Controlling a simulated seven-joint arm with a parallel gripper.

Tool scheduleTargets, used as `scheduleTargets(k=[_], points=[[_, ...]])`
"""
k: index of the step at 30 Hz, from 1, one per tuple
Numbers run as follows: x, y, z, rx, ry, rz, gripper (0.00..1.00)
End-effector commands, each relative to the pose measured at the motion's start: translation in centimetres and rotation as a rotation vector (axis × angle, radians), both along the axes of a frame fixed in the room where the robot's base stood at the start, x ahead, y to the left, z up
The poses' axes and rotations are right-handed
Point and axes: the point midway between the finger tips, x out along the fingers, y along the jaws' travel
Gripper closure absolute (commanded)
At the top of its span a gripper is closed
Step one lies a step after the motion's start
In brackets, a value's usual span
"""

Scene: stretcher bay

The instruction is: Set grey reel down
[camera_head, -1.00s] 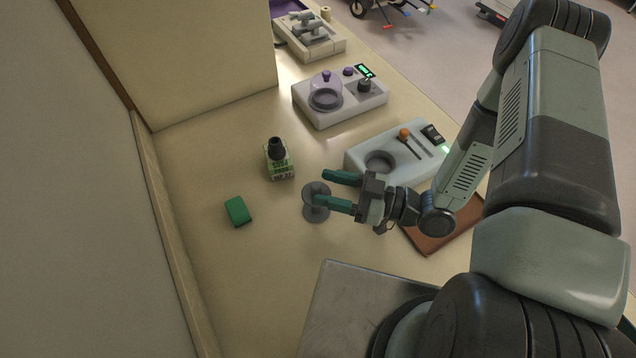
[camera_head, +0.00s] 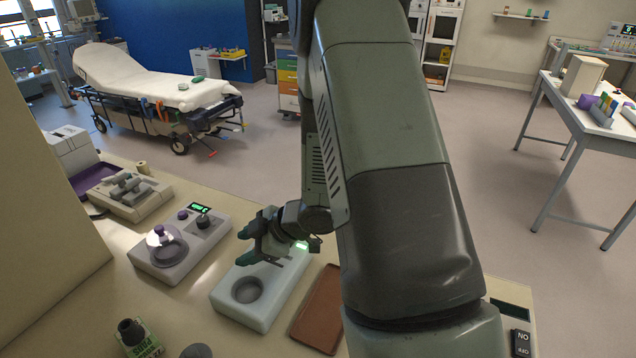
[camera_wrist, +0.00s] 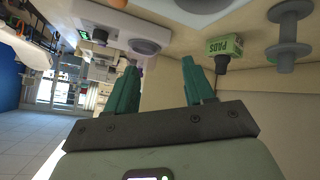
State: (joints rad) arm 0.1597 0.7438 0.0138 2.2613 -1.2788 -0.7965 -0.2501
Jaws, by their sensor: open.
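The grey reel (camera_wrist: 287,38) stands on its end on the beige counter in the wrist view, which shows the scene upside down. In the head view only a dark rounded edge of the reel (camera_head: 196,351) shows at the bottom; the rest is cut off. My gripper (camera_head: 244,246) is open and empty. It is in the air over the white device with the round recess, apart from the reel. In the wrist view its green fingers (camera_wrist: 160,68) are spread with nothing between them.
On the counter are the white device (camera_head: 228,305), a device with a clear purple-knobbed dome (camera_head: 170,262) and a brown tray (camera_head: 318,318). A stretcher (camera_head: 150,85) and a side table (camera_head: 590,125) stand beyond open floor.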

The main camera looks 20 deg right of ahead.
Motion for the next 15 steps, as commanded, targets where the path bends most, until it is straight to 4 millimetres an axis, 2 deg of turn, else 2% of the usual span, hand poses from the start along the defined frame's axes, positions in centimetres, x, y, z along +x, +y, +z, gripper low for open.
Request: scheduleTargets(k=[1,3,7,11,15], points=[[1.6,-1.4,2.8,-0.078,-0.035,-0.081,0.47],[2.9,-3.4,6.2,-0.168,-0.056,-0.209,0.47],[3.3,-7.1,12.9,-0.277,-0.072,-0.465,0.47],[0.8,-9.9,19.3,-0.311,-0.049,-0.722,0.47],[-4.4,-11.4,24.7,-0.271,0.026,-0.971,0.47]])
